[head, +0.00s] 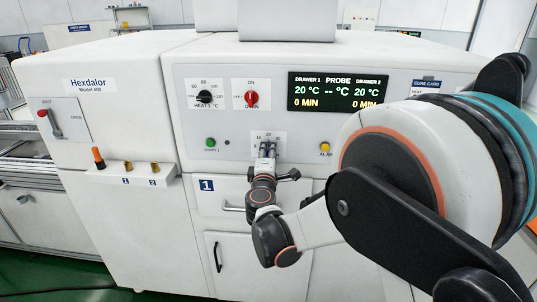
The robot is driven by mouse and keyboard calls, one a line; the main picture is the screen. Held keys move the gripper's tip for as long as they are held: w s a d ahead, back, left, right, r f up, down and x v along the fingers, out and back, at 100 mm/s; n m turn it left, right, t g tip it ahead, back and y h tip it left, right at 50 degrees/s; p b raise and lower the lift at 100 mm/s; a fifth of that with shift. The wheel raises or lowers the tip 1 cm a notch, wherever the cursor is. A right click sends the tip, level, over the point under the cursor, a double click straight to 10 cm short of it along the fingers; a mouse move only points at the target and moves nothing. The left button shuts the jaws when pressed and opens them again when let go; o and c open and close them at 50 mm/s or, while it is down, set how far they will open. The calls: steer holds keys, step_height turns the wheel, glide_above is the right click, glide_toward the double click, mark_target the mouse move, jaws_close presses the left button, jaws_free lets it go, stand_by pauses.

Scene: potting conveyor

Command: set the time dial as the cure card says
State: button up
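The time dial's white scale plate (282,136) is low on the control panel, with 10, 20 and 30 readable along its top. My gripper (267,150) is right in front of this plate and hides the knob and most of the scale. I cannot tell whether the fingers touch or hold the knob. The cure card (426,83) is at the panel's upper right; its heading shows, but my arm covers nearly all of its text. The display (337,91) reads 20 °C and 0 MIN for both drawers and dashes for the probe.
Above are a black heat knob (205,97) and a red ON/OFF oven knob (251,98). A green button (210,143) is left of my gripper, a yellow alarm lamp (325,147) right. Drawer 1's handle (232,207) is below. A small shelf (128,178) juts out at left.

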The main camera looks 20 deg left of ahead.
steer(key=o, duration=1.1)
steer(key=shift+c, duration=0.2)
steer(key=v, duration=1.2)
